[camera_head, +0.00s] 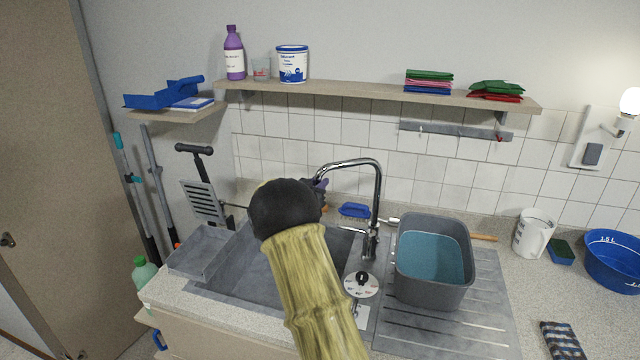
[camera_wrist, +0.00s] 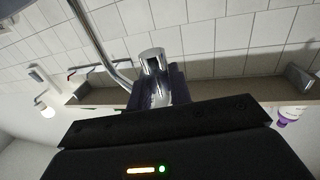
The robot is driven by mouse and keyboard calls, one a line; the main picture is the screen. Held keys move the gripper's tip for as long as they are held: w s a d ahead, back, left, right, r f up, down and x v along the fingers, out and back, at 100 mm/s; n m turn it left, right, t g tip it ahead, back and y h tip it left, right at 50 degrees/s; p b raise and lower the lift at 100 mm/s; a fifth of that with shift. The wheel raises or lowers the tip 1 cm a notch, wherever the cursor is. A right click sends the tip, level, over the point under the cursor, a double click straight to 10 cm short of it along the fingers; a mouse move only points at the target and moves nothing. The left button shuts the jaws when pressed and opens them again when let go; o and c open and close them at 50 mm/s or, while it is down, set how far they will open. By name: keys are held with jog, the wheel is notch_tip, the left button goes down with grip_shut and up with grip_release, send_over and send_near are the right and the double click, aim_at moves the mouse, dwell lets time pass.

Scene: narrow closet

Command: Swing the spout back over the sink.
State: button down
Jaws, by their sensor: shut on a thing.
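The chrome spout (camera_head: 378,185) rises behind the sink and arches left to its outlet end. My gripper (camera_head: 318,188) is shut on that outlet end, partly hidden behind my own arm. In the wrist view, the chrome tip (camera_wrist: 152,62) sits between the dark fingers of my gripper (camera_wrist: 158,88). The grey sink basin (camera_head: 240,262) lies left of the tap's base; my arm covers part of it. In the head view the spout's end shows toward the basin's back side; I cannot tell exactly how far over the basin it is.
A grey tub (camera_head: 402,285) of bluish water stands on the drainboard right of the tap. A shelf (camera_head: 370,93) with bottles and cloths runs above.

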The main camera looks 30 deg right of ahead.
jog(key=c, duration=1.4)
grip_release()
jog(key=shift+w+a+r, duration=0.1)
jog(key=shift+w+r, duration=0.1)
jog(key=shift+r, duration=0.1)
jog(key=shift+o, duration=0.3)
jog(key=shift+f, duration=0.1)
jog(key=shift+s, duration=0.1)
jog(key=b+v, duration=0.3)
jog(key=v, duration=1.4)
jog(key=shift+b, duration=0.4)
jog(key=shift+a, duration=0.2)
